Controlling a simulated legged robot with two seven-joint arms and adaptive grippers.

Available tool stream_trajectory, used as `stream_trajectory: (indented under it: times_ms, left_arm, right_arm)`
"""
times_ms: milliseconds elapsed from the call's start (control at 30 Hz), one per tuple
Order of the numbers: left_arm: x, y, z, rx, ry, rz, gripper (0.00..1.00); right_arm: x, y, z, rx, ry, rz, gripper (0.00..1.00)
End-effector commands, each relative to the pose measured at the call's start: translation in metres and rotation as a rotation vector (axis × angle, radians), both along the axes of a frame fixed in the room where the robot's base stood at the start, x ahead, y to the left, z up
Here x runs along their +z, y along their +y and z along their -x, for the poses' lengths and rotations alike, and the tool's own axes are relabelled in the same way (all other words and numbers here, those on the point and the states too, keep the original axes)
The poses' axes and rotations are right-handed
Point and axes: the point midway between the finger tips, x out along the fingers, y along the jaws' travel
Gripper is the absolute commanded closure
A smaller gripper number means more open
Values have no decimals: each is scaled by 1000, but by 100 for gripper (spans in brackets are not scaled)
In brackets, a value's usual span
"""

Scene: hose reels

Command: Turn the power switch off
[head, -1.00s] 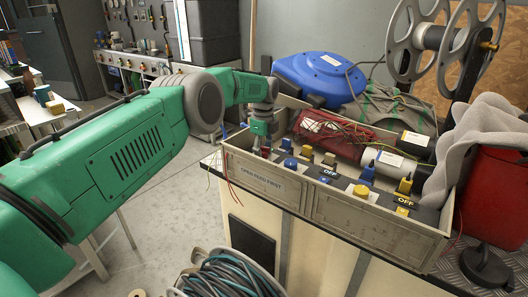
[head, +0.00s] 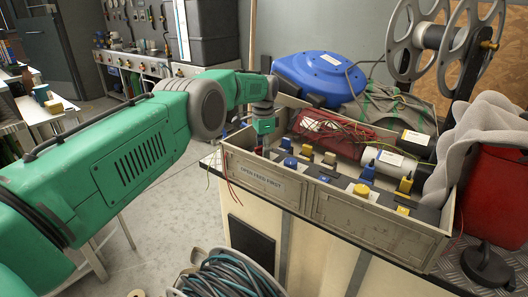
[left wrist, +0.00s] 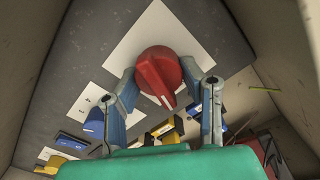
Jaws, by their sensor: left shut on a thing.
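A round red knob (left wrist: 160,75) with a raised grip bar sits on a white square plate (left wrist: 128,46) in the left wrist view. My left gripper (left wrist: 162,92) has its blue fingers on both sides of this knob and is shut on it. In the head view, my left gripper (head: 262,152) reaches down into the near left corner of the beige open box (head: 335,205), and its fingertips and the knob are mostly hidden there. My right gripper is not in view.
Blue knobs (head: 290,162) and yellow switches (head: 405,185) stand in the box to the right. A red bundle with loose wires (head: 325,128) and a white cylinder (head: 383,160) lie behind them. The box walls are close around my gripper. A blue hose reel (head: 320,75) stands behind.

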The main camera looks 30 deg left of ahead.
Motion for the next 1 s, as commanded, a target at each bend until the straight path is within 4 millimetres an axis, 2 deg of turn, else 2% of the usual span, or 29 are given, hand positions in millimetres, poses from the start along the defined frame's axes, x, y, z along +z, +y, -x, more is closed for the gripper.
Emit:
stream_trajectory:
  times_ms: [200, 433, 1000]
  left_arm:
    - [1, 3, -2, 165, -11, -6, 93]
    - [1, 3, -2, 281, -11, -3, 93]
    - [1, 3, -2, 345, -10, -2, 93]
  right_arm:
    - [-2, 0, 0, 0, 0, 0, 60]
    - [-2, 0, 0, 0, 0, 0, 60]
    - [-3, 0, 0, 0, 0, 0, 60]
